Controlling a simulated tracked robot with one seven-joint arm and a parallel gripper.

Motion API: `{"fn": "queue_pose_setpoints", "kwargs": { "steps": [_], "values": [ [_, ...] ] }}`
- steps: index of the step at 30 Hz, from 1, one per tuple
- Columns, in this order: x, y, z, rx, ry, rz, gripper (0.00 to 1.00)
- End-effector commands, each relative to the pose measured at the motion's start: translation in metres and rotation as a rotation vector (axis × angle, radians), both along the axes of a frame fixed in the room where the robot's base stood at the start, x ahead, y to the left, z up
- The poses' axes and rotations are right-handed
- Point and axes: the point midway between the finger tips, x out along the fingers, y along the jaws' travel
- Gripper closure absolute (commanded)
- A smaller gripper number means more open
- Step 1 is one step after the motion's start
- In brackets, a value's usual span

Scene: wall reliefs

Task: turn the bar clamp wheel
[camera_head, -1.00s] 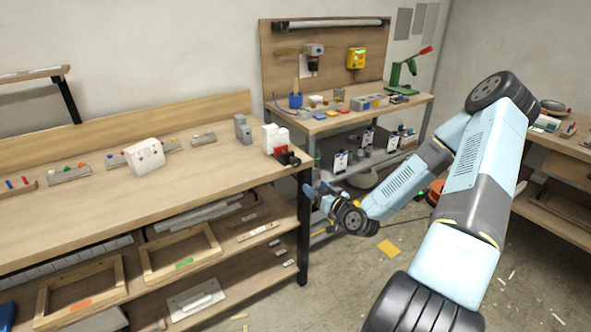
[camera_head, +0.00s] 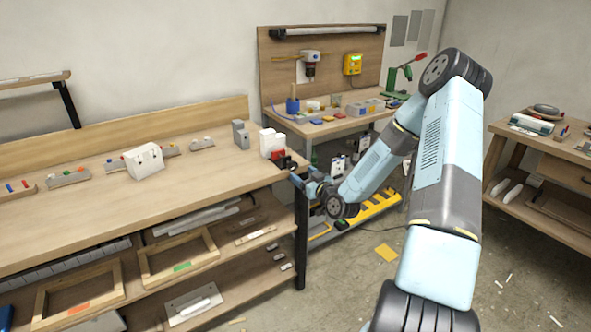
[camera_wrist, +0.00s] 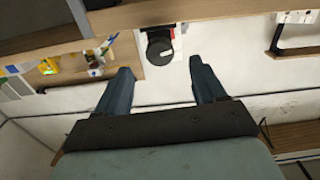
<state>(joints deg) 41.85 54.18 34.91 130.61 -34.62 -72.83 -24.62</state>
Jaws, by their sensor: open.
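The bar clamp, with a red body (camera_head: 278,154) and a black wheel (camera_head: 289,162), sits at the right end of the long workbench, against a white block (camera_head: 268,140). In the wrist view the black round wheel (camera_wrist: 159,46) shows face-on, beyond and between my fingertips, with white behind it. My gripper (camera_head: 297,180) is just in front of the bench's right end, slightly below the wheel. In the wrist view my gripper (camera_wrist: 159,70) has its two blue fingers spread wide, with nothing between them. The fingers look apart from the wheel.
The long workbench (camera_head: 80,215) holds a white box (camera_head: 144,161) and grey blocks (camera_head: 241,134). A lower shelf carries wooden frames (camera_head: 180,258). A tool bench (camera_head: 340,128) stands behind, and another table (camera_head: 555,150) at right. Open floor lies in front.

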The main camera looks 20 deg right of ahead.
Motion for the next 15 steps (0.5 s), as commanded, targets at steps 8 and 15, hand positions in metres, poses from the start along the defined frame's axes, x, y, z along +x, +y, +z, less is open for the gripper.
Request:
{"fn": "queue_pose_setpoints", "kwargs": {
  "steps": [8, 15],
  "values": [
    [0.04, 0.013, 0.0, 0.0, -0.001, -0.001, 0.3],
    [0.055, 0.016, 0.0, 0.001, -0.001, -0.002, 0.3]
  ]
}}
